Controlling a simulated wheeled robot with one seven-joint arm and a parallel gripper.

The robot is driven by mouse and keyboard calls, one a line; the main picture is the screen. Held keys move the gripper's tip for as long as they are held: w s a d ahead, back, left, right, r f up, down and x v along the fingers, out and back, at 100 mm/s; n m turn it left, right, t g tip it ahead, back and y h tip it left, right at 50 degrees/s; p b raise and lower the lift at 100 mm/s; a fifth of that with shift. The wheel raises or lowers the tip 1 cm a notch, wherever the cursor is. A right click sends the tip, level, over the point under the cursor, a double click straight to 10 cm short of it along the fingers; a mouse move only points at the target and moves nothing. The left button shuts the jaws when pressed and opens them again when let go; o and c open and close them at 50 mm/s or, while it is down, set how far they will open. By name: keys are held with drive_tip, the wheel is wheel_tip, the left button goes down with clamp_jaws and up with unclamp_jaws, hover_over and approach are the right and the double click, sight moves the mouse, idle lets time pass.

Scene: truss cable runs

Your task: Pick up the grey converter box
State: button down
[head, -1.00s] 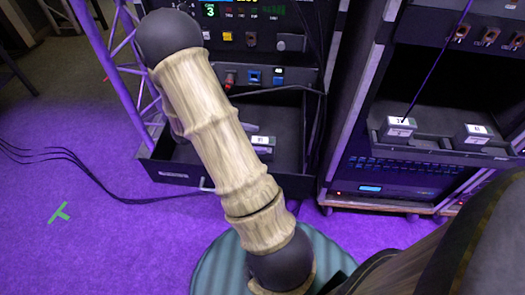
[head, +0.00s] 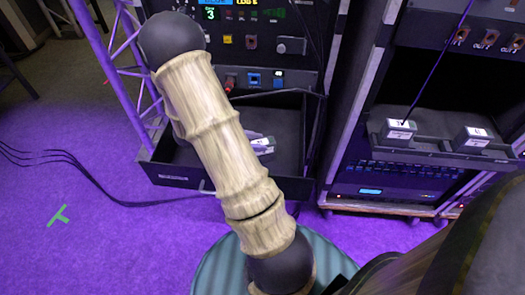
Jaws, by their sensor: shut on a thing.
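A grey converter box (head: 264,147) with a white label shows in the open black drawer of the left rack, just right of my arm. It is partly hidden and looks slightly tilted. My arm crosses the middle of the view and hides most of my gripper (head: 251,135). Only a small grey part of the gripper shows against the box, and it is shut on it. I cannot tell whether the box is clear of the drawer floor. Two similar grey boxes, one at the left (head: 399,131) and one at the right (head: 474,138), sit on the right rack's shelf.
The drawer (head: 178,181) has raised walls close around the box. A thin dark cable (head: 436,68) runs down to the left shelf box. A purple truss (head: 112,65) stands left of the drawer. Black cables (head: 85,181) lie on the purple floor, which is mostly open at left.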

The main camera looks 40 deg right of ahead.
wheel_tip(320, 180, up, 10)
drive_tip(key=p, duration=0.4)
idle(0.3)
idle(0.4)
